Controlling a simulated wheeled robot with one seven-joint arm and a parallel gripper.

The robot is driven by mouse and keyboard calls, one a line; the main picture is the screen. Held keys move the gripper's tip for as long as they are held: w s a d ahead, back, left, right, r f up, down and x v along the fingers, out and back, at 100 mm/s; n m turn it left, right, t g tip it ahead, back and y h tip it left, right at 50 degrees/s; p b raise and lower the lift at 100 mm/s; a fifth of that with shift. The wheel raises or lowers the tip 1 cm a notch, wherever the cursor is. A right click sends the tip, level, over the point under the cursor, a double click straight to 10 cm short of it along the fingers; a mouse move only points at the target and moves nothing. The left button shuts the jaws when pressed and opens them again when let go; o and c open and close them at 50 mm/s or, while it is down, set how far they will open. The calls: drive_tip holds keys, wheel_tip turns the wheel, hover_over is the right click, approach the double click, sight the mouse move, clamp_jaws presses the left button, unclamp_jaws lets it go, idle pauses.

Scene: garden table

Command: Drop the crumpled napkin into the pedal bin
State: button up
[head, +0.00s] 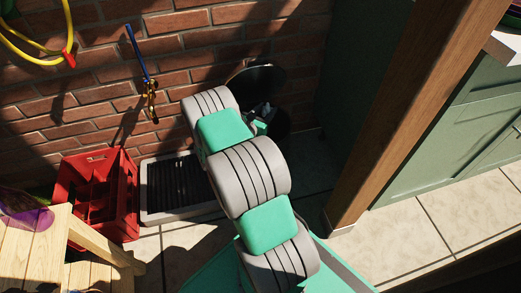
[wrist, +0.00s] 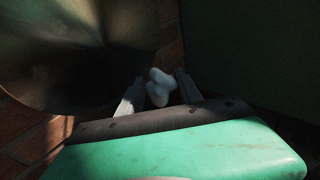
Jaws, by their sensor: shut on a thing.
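The crumpled napkin (wrist: 157,94), a pale lumpy wad, is held between the two fingers of my gripper (wrist: 160,88) in the wrist view. In the head view my arm largely hides my gripper, and I cannot make out the napkin there. The dark pedal bin (head: 280,122) stands against the brick wall behind my arm, with its round lid (head: 258,80) raised. The lid's underside (wrist: 60,55) looms large at the left of the wrist view, close to my gripper. The bin's opening is hidden, so I cannot tell whether the napkin is over it.
A red crate (head: 72,195) and a grey-rimmed black slatted tray (head: 178,212) are on the tiles left of my arm. A wooden table (head: 35,245) is at the lower left. A wooden post (head: 400,125) and green cabinet (head: 450,140) stand at right. A yellow hose (head: 30,55) hangs on the wall.

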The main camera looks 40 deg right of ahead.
drive_tip(key=shift+f, duration=0.7)
drive_tip(key=shift+r, duration=0.1)
drive_tip(key=o, duration=1.4)
drive_tip(key=shift+c, duration=0.2)
drive_tip(key=p+v, duration=0.2)
drive_tip(key=v, duration=0.5)
drive_tip(key=shift+a+r, duration=0.1)
drive_tip(key=shift+s+a, duration=0.1)
drive_tip(key=shift+a, duration=0.2)
